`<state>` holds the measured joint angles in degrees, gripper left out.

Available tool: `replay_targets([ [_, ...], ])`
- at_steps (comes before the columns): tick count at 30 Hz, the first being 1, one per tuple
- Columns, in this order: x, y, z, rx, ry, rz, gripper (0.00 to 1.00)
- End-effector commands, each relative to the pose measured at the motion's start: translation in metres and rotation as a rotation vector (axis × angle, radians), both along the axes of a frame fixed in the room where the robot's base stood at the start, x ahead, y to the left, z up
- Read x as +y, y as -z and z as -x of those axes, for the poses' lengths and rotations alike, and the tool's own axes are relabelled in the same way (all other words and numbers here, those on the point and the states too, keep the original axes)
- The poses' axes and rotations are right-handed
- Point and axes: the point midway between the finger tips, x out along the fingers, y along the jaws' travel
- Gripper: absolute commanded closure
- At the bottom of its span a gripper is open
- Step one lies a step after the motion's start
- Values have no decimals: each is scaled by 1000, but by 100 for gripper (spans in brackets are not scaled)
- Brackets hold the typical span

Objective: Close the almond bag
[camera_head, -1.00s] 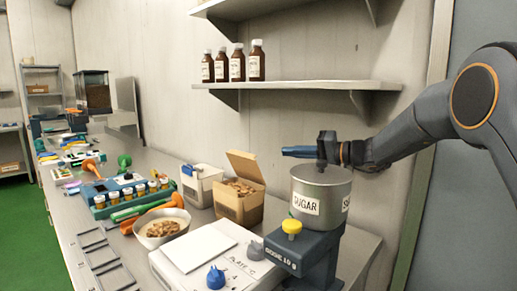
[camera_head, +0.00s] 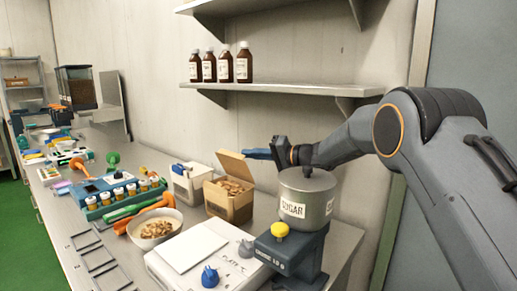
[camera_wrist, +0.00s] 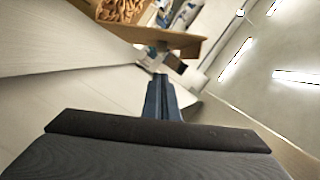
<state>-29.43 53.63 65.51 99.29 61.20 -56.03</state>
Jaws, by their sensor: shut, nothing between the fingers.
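The almond bag (camera_head: 228,200) looks like a brown box, filled with almond-like pieces, on the bench against the back wall. Its flap (camera_head: 234,164) stands up and leans outward, so the top is open. My gripper (camera_head: 250,154) has blue fingers, shut and empty, pointing left beside the flap's upper right edge; I cannot tell whether they touch it. In the wrist view the shut fingers (camera_wrist: 161,88) point toward the flap (camera_wrist: 160,38), and the bag's contents (camera_wrist: 124,8) show at the top edge.
A sugar pot (camera_head: 307,199) on a dark stand sits just below my gripper. A white container (camera_head: 192,184) stands left of the bag, and a bowl of pieces (camera_head: 154,230) in front. A shelf (camera_head: 280,91) with several brown bottles (camera_head: 226,64) hangs above.

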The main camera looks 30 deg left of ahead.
Motion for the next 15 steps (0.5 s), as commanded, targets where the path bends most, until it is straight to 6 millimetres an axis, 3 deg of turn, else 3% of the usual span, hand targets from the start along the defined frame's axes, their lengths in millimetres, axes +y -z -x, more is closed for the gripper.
replay_targets([
  [6,3,6,17,0,1,0,100],
  [15,4,10,22,-1,2,-1,100],
])
